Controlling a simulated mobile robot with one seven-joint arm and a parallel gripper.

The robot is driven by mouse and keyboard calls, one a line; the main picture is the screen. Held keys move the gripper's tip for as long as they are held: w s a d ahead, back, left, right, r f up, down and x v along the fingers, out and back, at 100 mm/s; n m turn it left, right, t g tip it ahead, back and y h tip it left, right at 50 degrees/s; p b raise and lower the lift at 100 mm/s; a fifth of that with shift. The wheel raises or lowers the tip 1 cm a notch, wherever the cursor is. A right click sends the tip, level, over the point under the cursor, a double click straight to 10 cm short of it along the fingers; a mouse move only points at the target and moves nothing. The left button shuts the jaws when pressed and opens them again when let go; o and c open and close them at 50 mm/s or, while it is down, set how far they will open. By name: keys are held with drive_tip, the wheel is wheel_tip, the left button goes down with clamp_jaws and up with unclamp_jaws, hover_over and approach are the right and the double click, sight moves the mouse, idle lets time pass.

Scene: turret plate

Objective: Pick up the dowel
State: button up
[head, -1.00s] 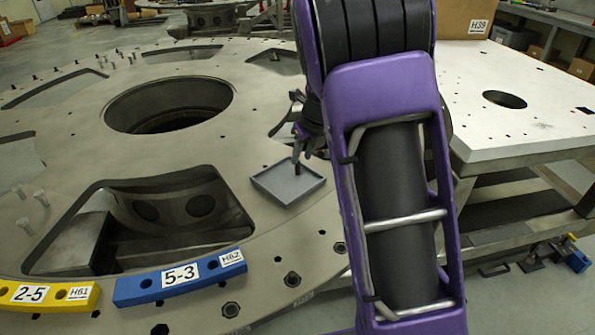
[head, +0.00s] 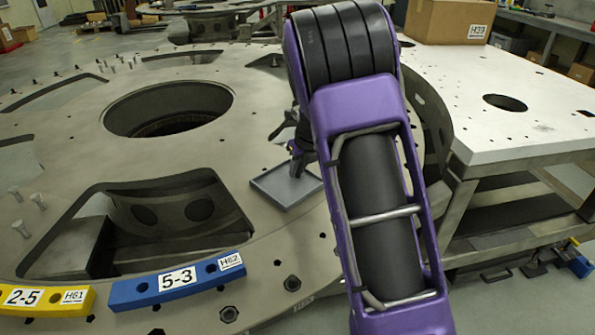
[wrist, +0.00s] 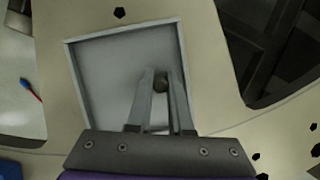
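The dowel (wrist: 161,84) shows in the wrist view as a small dark round end between my fingertips. My gripper (wrist: 161,78) reaches over the tray with one finger on each side of the dowel. The gap between the fingers is narrow, and I cannot tell whether both touch the dowel. In the head view my gripper (head: 297,166) points down into the shallow grey tray (head: 308,189), partly behind my purple arm. The dowel cannot be made out there. The tray, also in the wrist view (wrist: 95,75), lies flat on the turret plate (head: 262,130).
A blue block marked 5-3 (head: 140,292) and a yellow block marked 2-5 (head: 40,307) lie on the plate's front edge. Large openings (head: 165,110) cut the plate. A white-topped table (head: 535,110) with a cardboard box (head: 425,22) stands right.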

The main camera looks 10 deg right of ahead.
clamp_jaws()
drive_tip(key=shift+r, duration=0.1)
